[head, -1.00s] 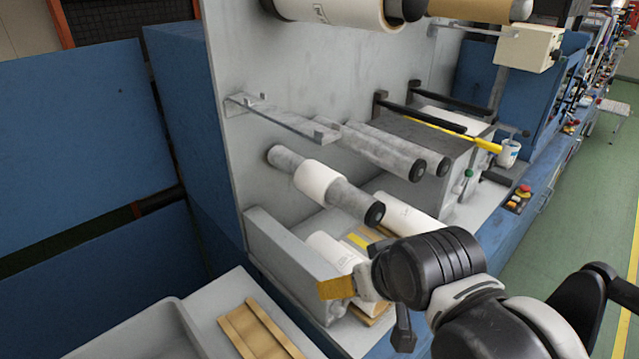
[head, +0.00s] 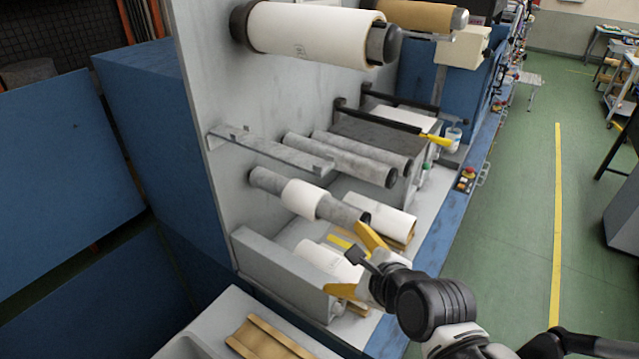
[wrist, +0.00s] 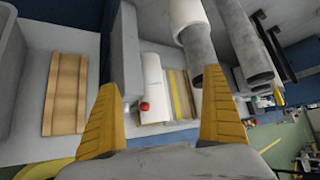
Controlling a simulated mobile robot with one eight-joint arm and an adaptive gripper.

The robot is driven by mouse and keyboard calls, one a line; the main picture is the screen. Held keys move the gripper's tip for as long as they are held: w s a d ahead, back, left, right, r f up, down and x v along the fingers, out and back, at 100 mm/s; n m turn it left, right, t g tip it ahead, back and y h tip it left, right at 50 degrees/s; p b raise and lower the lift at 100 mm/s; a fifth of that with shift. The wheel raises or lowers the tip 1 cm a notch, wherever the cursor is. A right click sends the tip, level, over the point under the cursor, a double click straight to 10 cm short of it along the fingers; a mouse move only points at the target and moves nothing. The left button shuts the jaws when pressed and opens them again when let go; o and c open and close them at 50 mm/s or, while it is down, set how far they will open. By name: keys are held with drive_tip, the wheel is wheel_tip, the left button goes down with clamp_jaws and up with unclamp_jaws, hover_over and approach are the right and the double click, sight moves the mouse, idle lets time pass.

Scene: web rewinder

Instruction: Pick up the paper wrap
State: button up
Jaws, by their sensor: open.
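A white paper wrap (head: 305,198) sits around the middle of a grey roller (head: 345,211) on the machine's front panel. In the wrist view the white wrap (wrist: 187,14) shows at the top, with the grey roller end below it. My gripper (head: 344,257) is open and empty, its two yellow fingers apart. In the head view it lies below and right of the wrap, near the roller's free end. In the wrist view the open fingers (wrist: 160,80) frame a white roll (wrist: 152,76) lying below. The gripper appears apart from the wrap.
White rolls (head: 380,214) lie on the machine bed, one on a wooden cradle. A grey block (head: 285,278) stands left of the gripper. A clear shelf (head: 270,150) and more grey rollers (head: 345,157) are above. An empty wooden cradle (head: 262,338) is at the bottom.

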sight(315, 210)
drive_tip(key=w+a+b, duration=0.1)
drive_tip(key=w, duration=0.4)
drive_tip(key=w+a+b, duration=0.1)
drive_tip(key=w+a, duration=0.1)
drive_tip(key=w, duration=0.2)
drive_tip(key=w+a, duration=0.2)
drive_tip(key=w, duration=0.3)
drive_tip(key=shift+w+a+f+b, duration=0.1)
drive_tip(key=shift+w+a+b, duration=0.2)
drive_tip(key=shift+b, duration=0.1)
drive_tip(key=w, duration=0.1)
drive_tip(key=w+a, duration=0.1)
drive_tip(key=w, duration=0.1)
drive_tip(key=w+b, duration=0.1)
drive_tip(key=shift+w+a+f, duration=0.25)
drive_tip(key=shift+a+f, duration=0.1)
drive_tip(key=c, duration=1.3)
